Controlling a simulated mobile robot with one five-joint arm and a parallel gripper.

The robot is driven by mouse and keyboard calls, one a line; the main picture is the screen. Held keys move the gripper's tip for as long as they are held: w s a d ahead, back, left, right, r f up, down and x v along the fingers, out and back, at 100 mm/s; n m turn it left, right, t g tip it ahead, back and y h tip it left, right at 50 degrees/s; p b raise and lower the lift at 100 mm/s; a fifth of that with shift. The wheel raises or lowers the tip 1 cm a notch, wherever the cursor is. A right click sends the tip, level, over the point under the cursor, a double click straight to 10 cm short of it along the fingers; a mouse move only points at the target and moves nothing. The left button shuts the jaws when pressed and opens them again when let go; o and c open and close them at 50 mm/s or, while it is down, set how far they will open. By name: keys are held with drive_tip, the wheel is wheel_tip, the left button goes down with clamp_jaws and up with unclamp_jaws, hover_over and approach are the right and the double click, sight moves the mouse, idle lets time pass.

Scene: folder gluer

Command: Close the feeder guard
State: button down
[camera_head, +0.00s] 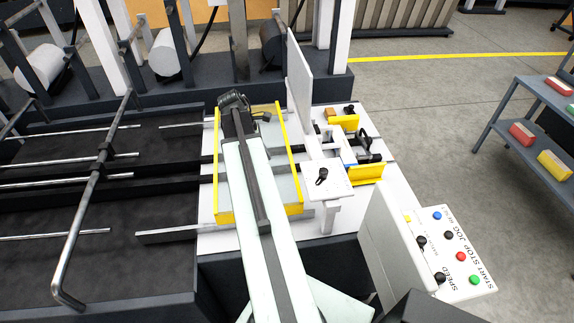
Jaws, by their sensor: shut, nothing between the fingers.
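The yellow-edged frame (217,165), which looks like the feeder guard, is over the white machine bed at the centre of the head view. Its left, right and front yellow edges show. I cannot tell whether it lies fully flat or stands a little raised. My arm crosses it from the front and hides part of its middle. My gripper (234,101) is at its far end, near the back edge. The gripper is small and dark there, shut and empty; I cannot tell whether it touches the frame.
A white upright plate (299,85) and a small panel with a black knob (327,181) stand just right of the frame. A control box (450,250) with coloured buttons is at front right. Metal rods and a bent bar (88,205) lie left. Open floor lies right, before a shelf cart (495,100).

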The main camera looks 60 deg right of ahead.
sight(290, 174)
drive_tip(key=b+x, duration=0.9)
drive_tip(key=x, duration=0.1)
drive_tip(key=shift+w+a+f+b, duration=0.15)
drive_tip(key=shift+a+f+b, duration=0.1)
drive_tip(key=shift+b, duration=0.15)
drive_tip(key=s+d, duration=0.2)
drive_tip(key=shift+s+d+r, duration=0.15)
drive_tip(key=shift+s+r, duration=0.05)
drive_tip(key=shift+s, duration=0.15)
drive_tip(key=shift+s+d, duration=0.25)
drive_tip(key=shift+s, duration=0.05)
